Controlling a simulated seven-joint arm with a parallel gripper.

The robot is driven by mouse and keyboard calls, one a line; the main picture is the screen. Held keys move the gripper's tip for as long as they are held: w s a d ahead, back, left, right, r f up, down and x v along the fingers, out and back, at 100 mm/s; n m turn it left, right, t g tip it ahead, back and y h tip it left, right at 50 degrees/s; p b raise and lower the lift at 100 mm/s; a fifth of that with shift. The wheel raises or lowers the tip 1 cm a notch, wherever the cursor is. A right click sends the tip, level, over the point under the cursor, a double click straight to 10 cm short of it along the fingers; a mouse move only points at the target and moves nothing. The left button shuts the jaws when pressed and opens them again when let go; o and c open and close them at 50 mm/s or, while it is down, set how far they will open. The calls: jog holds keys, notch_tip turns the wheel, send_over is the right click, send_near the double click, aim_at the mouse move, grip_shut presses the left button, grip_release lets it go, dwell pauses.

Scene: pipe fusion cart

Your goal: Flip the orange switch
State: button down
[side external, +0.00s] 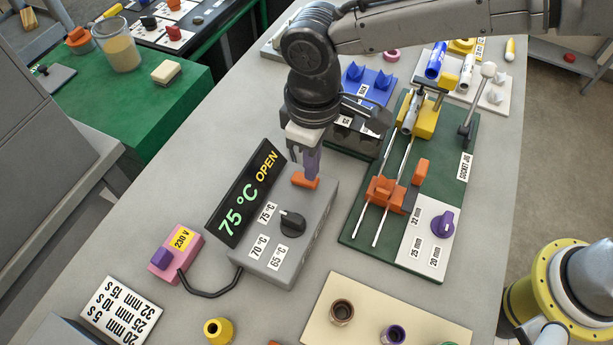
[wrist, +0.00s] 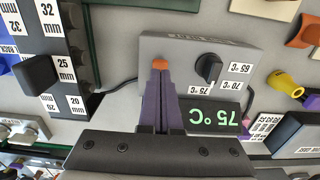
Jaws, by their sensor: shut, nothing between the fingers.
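The orange switch (side external: 306,180) is a small rocker on top of a grey control box (side external: 272,257), at the box's far end in the side external view. In the wrist view the orange switch (wrist: 160,64) shows just past my fingertips. My gripper (side external: 312,172) points down with its purple fingers closed together and empty. The fingertips are at the switch and appear to touch it or hover just over it; I cannot tell which. In the wrist view my gripper (wrist: 160,75) hides part of the switch's near side.
The box carries a black knob (side external: 292,223) and a display (side external: 244,192) reading 75 °C OPEN. A pink 230 V plug block (side external: 176,250) stands left, joined by a black cable. A green socket jig (side external: 440,160) with rods stands right. Bare tabletop lies left of the display.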

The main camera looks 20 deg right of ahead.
jog(key=shift+f, duration=1.1)
dwell(0.6)
jog(key=shift+r, duration=0.1)
jog(key=shift+r, duration=3.45)
